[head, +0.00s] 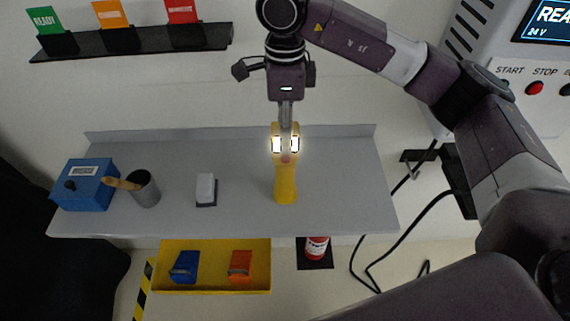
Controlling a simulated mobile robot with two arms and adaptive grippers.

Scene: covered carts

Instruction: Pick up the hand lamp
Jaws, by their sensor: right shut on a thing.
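My right gripper (287,122) comes down from above and is shut on the lamp's top end. The fingertips partly merge with the lamp, so the exact grip is hard to see. I cannot tell whether the lamp's lower end touches the shelf. My left gripper is not in view.
On the shelf are a blue box (86,190), a grey cup (147,190) with a wooden-handled tool, and a small white-and-grey block (206,188). Below hang a yellow tray (212,285) and a red cylinder (316,247). A control panel (530,70) stands at right, with black cables below.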

